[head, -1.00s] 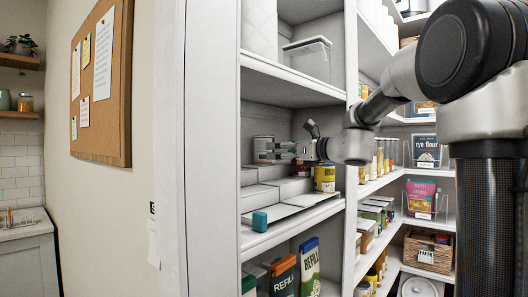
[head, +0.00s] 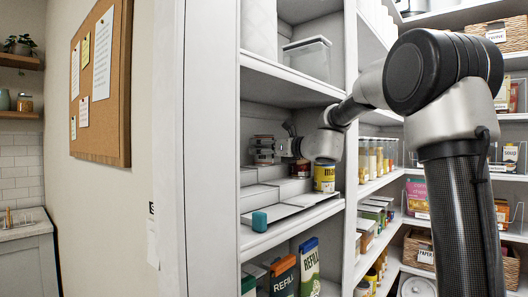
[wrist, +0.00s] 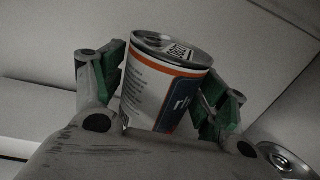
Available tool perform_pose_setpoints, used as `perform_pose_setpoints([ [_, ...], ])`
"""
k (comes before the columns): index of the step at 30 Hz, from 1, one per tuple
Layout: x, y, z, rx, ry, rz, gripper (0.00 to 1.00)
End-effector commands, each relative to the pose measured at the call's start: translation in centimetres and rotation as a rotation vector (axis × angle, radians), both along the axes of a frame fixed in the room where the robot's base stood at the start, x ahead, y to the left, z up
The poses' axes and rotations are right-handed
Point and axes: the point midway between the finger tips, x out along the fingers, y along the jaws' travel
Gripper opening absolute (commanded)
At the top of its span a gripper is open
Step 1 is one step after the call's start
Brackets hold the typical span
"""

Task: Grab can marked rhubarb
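The can marked rhubarb (wrist: 165,85) stands between the fingers of my gripper (wrist: 163,88) in the wrist view. It is silver-topped with a white label, an orange band and a dark blue panel; only "rh" of the name shows. The green finger pads are on both sides of it, with a narrow gap seeming to show on the left, so the gripper looks open around it. In the head view my gripper (head: 264,150) reaches left into the shelf bay, its fingers across the can (head: 263,139) on the top step at the back.
A yellow can (head: 325,178) stands at the bay's right, and a dark red can (head: 300,168) is behind it. A silver can lid (wrist: 284,160) shows at lower right in the wrist view. Another shelf board (head: 290,80) is above.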

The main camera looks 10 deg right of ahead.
Motion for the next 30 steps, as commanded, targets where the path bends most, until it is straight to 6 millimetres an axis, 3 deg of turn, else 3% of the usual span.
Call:
perform_pose_setpoints([
  [1, 0.0, 0.0, 0.0, 0.000, 0.000, 0.000, 0.56],
  [6, 0.0, 0.0, 0.0, 0.000, 0.000, 0.000, 0.26],
  [17, 0.0, 0.0, 0.6, 0.000, -0.002, 0.001, 0.26],
  [25, -0.1, 0.0, 3.8, -0.002, -0.006, 0.001, 0.26],
  [30, -3.1, -2.1, 3.7, -0.001, -0.002, -0.004, 0.26],
])
